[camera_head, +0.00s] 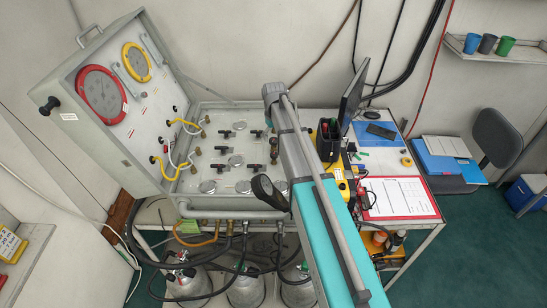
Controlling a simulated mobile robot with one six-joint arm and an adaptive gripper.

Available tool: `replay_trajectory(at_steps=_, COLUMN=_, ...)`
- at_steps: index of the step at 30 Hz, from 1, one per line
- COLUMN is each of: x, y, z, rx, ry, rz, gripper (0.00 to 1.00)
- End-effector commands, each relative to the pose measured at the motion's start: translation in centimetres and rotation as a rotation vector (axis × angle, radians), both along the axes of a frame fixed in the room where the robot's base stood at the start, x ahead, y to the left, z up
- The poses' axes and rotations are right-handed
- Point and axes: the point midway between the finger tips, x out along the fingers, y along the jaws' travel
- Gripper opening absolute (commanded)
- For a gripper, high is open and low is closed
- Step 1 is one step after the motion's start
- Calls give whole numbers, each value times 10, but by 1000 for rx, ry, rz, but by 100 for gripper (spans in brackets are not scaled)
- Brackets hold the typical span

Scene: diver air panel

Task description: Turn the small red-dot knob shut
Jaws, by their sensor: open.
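The air panel is an open grey case. Its upright lid (140,135) carries a large red-rimmed gauge (102,91) and a smaller yellow-rimmed gauge (137,62). Its flat face (211,157) carries several black T-handles, such as one at the left (221,151), and several round silver knobs, such as one at the front (208,187). Small red marks show on the lid, but I cannot make out which knob has the red dot. My arm crosses in front of the panel's right part and hides some of it.
Grey cylinders (188,284) with hoses stand below. The bench at right holds a red clipboard (398,197), a black pen holder (328,142) and a monitor (354,97).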

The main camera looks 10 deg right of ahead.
Motion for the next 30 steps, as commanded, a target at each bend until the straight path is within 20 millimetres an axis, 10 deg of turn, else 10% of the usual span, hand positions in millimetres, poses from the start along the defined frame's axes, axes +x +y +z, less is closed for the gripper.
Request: replay_trajectory(at_steps=30, x=0, y=2, z=-82, rx=0, ry=0, rz=2, gripper=81)
